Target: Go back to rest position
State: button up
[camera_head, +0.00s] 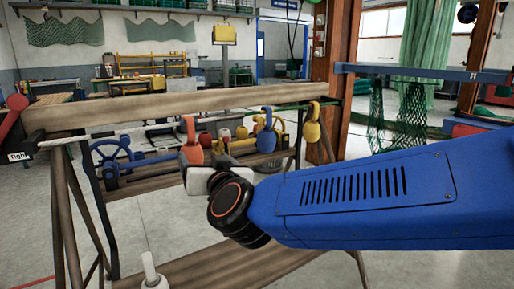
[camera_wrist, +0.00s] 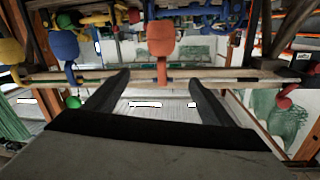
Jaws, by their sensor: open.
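My gripper (camera_head: 192,170) is open and empty, reaching in from the right on my blue arm. It is close to an orange float (camera_head: 192,150) that hangs by its loop from a light rope (camera_head: 140,131). In the wrist view my two dark fingers (camera_wrist: 160,78) stand apart, and the orange float (camera_wrist: 161,40) shows in line with the gap between them. I cannot tell whether its neck is between the fingertips or beyond them. In the head view the gripper's fingertips are partly hidden against the float.
A wooden beam (camera_head: 180,104) runs behind the rope. A red lever (camera_head: 10,115) with a "Tight" label is at left. A blue handwheel (camera_head: 112,160) stands behind.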

jog(key=s+d+f+g+h, duration=0.15)
jog(key=d+f, duration=0.25)
jog(key=d, duration=0.4)
jog(key=s+d+f+n+g, duration=0.1)
jog(key=s+d+f+g, duration=0.2)
jog(key=d, duration=0.4)
jog(key=s+d+f+g, duration=0.1)
jog(key=d+f+g, duration=0.1)
jog(key=d+f, duration=0.45)
jog(key=s+d+f+m+g+h, duration=0.2)
jog(key=s+d+f+h, duration=0.1)
jog(key=s+d, duration=0.4)
jog(key=s+d+f+m+g+h, duration=0.1)
jog(key=s+d+f, duration=0.5)
jog(key=d, duration=0.7)
jog(key=s+g+h, duration=0.1)
jog(key=s+h, duration=0.1)
jog(key=shift+s+f+m+g, duration=0.2)
jog(key=shift+s+m+g, duration=0.1)
jog(key=shift+m+g, duration=0.1)
jog(key=shift+d, duration=0.1)
